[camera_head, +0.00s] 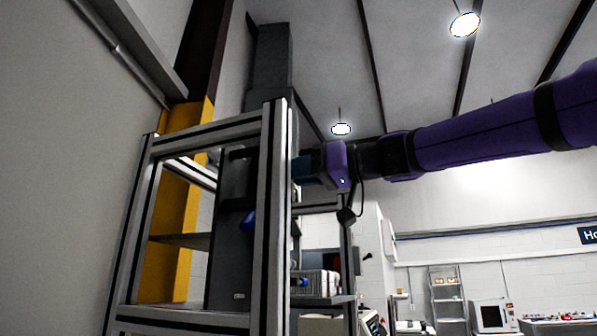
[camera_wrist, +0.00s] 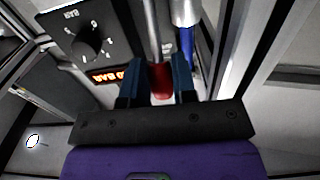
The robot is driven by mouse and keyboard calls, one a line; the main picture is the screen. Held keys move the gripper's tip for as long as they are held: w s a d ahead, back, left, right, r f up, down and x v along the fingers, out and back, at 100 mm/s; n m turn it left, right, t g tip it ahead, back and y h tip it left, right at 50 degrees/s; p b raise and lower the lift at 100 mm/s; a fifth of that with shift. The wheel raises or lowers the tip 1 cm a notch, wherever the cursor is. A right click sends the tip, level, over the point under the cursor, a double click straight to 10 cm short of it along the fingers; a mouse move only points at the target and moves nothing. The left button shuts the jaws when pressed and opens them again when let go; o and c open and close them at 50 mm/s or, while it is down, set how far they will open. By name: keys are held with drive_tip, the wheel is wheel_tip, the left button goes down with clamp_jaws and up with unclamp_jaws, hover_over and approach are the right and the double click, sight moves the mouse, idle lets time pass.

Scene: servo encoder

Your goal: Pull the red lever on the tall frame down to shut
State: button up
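In the wrist view, the red lever's grip (camera_wrist: 161,82) lies between the two blue fingers of my gripper (camera_wrist: 158,76). A metal rod runs up from the red grip. The red grip nearly fills the gap near the fingertips; I cannot tell whether both fingers press on it. In the head view, my gripper (camera_head: 303,170) reaches in from the right to the tall metal frame (camera_head: 272,220), at its upper part. The fingertips are partly hidden by the frame's front post there, and the red lever does not show.
A lever with a blue grip (camera_wrist: 187,42) hangs close to the right of the red one. A black panel with a dial (camera_wrist: 88,42) and an orange-lit display (camera_wrist: 106,76) is at the left. A yellow column (camera_head: 170,230) stands behind the frame.

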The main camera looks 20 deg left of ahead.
drive_tip(key=shift+d+f, duration=0.25)
drive_tip(key=shift+d, duration=0.2)
drive_tip(key=shift+s+d+f, duration=0.1)
drive_tip(key=shift+d+f, duration=0.35)
drive_tip(key=shift+d, duration=0.1)
drive_tip(key=shift+d+f, duration=0.5)
drive_tip(key=shift+f, duration=0.15)
idle(0.3)
drive_tip(key=shift+d+f, duration=0.4)
drive_tip(key=shift+f, duration=0.1)
